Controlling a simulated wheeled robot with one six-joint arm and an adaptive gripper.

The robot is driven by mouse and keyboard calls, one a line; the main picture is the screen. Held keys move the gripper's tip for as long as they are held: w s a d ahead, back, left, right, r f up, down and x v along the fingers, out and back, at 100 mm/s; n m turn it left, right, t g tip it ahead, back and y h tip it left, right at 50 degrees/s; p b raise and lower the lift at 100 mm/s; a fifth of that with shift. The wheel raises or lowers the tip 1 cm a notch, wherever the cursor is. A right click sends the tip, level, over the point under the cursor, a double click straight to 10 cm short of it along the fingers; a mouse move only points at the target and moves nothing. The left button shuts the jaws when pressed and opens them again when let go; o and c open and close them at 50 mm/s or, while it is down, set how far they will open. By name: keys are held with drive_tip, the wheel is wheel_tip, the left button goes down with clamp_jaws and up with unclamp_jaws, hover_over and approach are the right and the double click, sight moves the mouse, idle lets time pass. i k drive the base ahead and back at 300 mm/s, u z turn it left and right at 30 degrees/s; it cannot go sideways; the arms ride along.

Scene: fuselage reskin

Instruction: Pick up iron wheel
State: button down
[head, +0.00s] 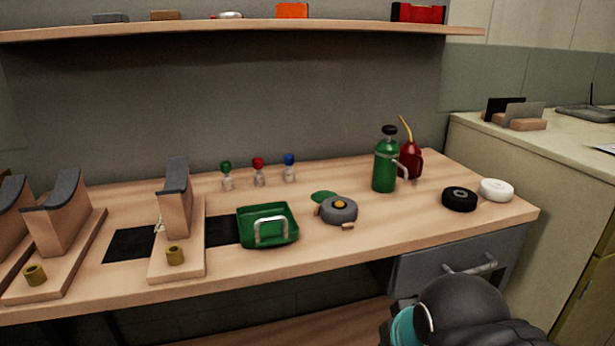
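No thing here is plainly marked as the iron wheel. A grey round wheel-like piece (341,210) with an orange centre and small wooden bits at its sides lies on the workbench, right of a green tray. A black ring (459,200) with a hole in its middle lies flat near the bench's right end, and a white ring (496,190) lies beside it. I cannot tell from this view which of these is iron. Part of my arm, dark with a teal band, shows at the lower right, in front of the bench. My gripper's fingers do not show.
The wooden workbench (300,268) holds a green tray (268,238), a green bottle (386,165), a red oil can (411,160), small coloured-top bottles (258,172) and wooden stands (176,235). A grey drawer (455,268) is below. A shelf (250,29) hangs above.

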sight(336, 210)
drive_tip(key=u, duration=3.35)
drive_tip(key=k, duration=1.65)
drive_tip(key=z, duration=0.75)
